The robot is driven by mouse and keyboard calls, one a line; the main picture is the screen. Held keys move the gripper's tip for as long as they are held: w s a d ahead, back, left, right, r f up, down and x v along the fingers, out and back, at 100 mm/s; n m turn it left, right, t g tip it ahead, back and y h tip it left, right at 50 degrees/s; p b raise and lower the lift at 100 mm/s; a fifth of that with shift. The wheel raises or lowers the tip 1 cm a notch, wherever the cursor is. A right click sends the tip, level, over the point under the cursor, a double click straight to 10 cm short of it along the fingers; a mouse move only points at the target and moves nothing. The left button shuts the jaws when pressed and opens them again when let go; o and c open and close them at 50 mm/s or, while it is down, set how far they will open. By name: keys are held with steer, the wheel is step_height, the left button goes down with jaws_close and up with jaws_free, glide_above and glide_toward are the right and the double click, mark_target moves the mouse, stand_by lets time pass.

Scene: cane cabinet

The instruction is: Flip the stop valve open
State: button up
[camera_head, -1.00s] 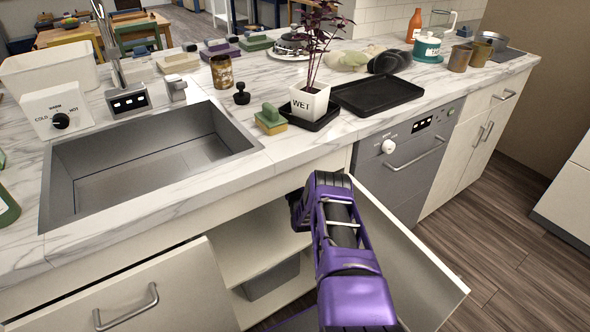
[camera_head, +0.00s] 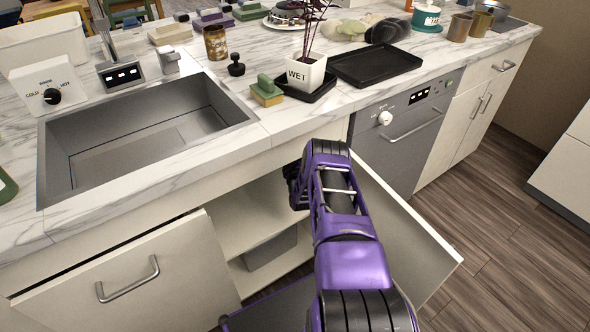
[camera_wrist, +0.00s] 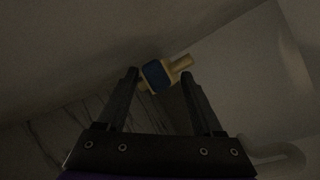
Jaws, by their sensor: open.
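The stop valve shows in the wrist view as a small brass fitting (camera_wrist: 181,64) with a blue handle (camera_wrist: 156,75), inside the dim cabinet. My gripper (camera_wrist: 160,76) is open, with its two dark fingers apart and the valve seen between and just beyond their tips. Whether the fingers touch the handle I cannot tell. In the head view my purple arm reaches into the open cabinet under the counter, and the valve and gripper tips are hidden there.
The open cabinet door (camera_head: 421,237) stands right of my arm. A shelf (camera_head: 245,214) and a grey bin (camera_head: 271,249) are inside the cabinet at left. A pale curved pipe (camera_wrist: 280,157) lies at lower right in the wrist view. The sink (camera_head: 150,135) is above left.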

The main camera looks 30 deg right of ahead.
steer(key=p+v, duration=0.2)
steer(key=v, duration=1.3)
steer(key=shift+s, duration=0.15)
